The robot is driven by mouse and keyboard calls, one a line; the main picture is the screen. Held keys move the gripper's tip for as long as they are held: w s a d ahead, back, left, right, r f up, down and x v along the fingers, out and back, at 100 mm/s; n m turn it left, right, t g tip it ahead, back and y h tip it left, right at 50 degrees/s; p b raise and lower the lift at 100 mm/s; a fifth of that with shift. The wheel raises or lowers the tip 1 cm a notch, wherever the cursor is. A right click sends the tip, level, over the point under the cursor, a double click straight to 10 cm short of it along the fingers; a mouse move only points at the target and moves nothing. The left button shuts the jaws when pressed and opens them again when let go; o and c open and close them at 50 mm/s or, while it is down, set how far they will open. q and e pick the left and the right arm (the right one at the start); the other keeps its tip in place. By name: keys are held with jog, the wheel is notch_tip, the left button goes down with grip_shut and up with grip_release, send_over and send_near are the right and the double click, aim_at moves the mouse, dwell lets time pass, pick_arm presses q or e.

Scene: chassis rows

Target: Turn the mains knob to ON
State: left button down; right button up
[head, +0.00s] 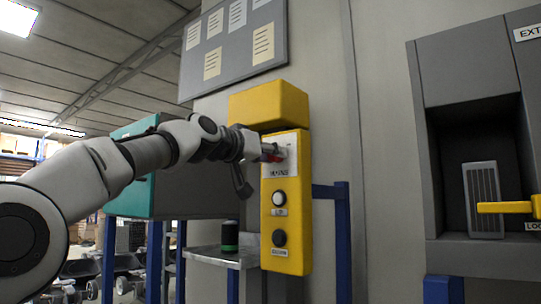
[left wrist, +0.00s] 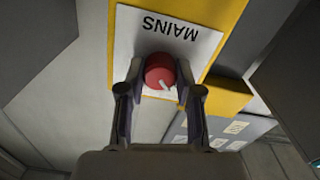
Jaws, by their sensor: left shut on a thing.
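The mains knob (left wrist: 160,72) is a round red knob with a white pointer mark. It sits on a white plate (left wrist: 197,45) lettered MAINS, which appears upside down in the left wrist view. My left gripper (left wrist: 160,80) is shut on the knob, one finger on each side. The knob's pointer slants toward the lower right in that view. In the head view my left gripper (head: 262,152) reaches the upper part of the yellow control box (head: 303,225) and hides most of the knob. No ON mark can be read. My right gripper is not in view.
Below the plate, the yellow box carries a white button (head: 279,198) and a black button (head: 279,238). A small shelf (head: 215,257) holds a dark cylinder (head: 230,236). A grey cabinet recess with a yellow handle (head: 505,207) stands at right.

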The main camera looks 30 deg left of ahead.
pick_arm(q)
jog(key=shift+m, duration=0.3)
jog(key=m+b, duration=0.2)
jog(key=m, duration=1.5)
jog(key=shift+r+m, duration=0.1)
jog(key=shift+m, duration=0.2)
jog(key=c, duration=0.8)
grip_release()
jog(key=shift+o, duration=0.2)
jog(key=shift+w, duration=0.1)
